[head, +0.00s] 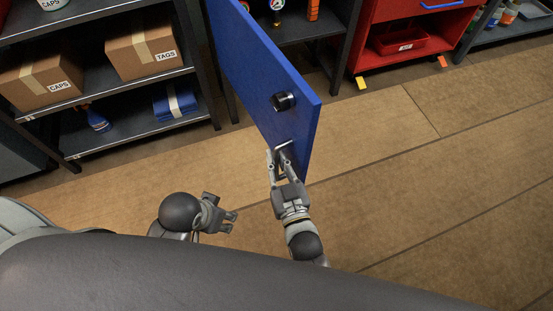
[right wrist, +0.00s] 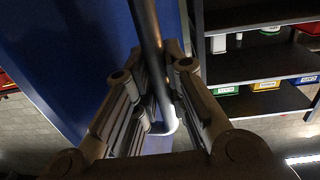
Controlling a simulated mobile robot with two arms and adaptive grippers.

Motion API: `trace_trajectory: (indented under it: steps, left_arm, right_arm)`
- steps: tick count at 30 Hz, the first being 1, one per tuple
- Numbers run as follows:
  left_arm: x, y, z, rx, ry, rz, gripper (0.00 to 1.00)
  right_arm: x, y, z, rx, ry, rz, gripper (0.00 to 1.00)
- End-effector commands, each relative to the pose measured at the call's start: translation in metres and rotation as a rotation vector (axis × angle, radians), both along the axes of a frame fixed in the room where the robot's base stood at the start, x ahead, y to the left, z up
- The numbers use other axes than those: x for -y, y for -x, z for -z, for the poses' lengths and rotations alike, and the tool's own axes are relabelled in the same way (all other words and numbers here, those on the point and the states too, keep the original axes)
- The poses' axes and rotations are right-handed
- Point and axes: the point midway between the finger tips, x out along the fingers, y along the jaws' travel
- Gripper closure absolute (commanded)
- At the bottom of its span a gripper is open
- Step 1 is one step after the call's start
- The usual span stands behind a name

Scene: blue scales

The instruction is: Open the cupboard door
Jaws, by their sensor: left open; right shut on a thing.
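The blue cupboard door (head: 265,75) stands swung out from the dark cupboard in the head view, seen at a steep angle. It carries a black round knob or lock (head: 284,101) and, below that, a metal bar handle (head: 284,147). My right gripper (head: 279,160) is shut on the handle. In the right wrist view the handle bar (right wrist: 147,30) runs between its fingers (right wrist: 152,85), with the blue door (right wrist: 80,60) behind. My left gripper (head: 231,221) is open and empty, left of the right one and apart from the door.
The cupboard's dark shelf (head: 300,30) with small items shows behind the door. A red cabinet (head: 405,45) stands at the back right. The floor (head: 420,180) to the right is clear.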

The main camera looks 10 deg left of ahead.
Motion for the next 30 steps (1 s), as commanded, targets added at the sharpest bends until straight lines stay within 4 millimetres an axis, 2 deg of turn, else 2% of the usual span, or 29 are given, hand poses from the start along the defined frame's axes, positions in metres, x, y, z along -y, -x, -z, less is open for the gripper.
trace_trajectory:
  steps: [4,5,10,19,22,26,30]
  left_arm:
    - [0.0,0.0,0.0,0.0,0.0,0.0,0.46]
    - [0.0,0.0,0.0,0.0,0.0,0.0,0.46]
    - [0.0,0.0,0.0,0.0,0.0,-0.001,0.46]
    - [0.001,-0.001,-0.001,0.005,0.002,0.002,0.46]
    - [0.001,-0.001,-0.001,0.004,0.001,0.001,0.46]
    - [0.001,0.0,-0.001,0.003,0.001,0.001,0.46]
    - [0.0,0.0,-0.001,0.002,0.001,0.0,0.46]
  right_arm:
    - [0.0,-0.001,-0.001,0.005,0.001,0.0,1.0]
    - [0.0,-0.001,-0.001,0.005,0.001,0.0,0.86]
    - [0.0,-0.001,-0.001,0.003,-0.001,0.0,0.65]
    - [0.0,0.0,0.0,0.001,0.0,0.0,0.65]
    - [0.004,0.006,0.0,0.0,0.0,0.0,0.65]
    - [0.014,0.025,0.001,-0.003,0.001,0.0,0.65]
    - [0.028,0.051,0.001,-0.002,0.001,-0.001,0.65]
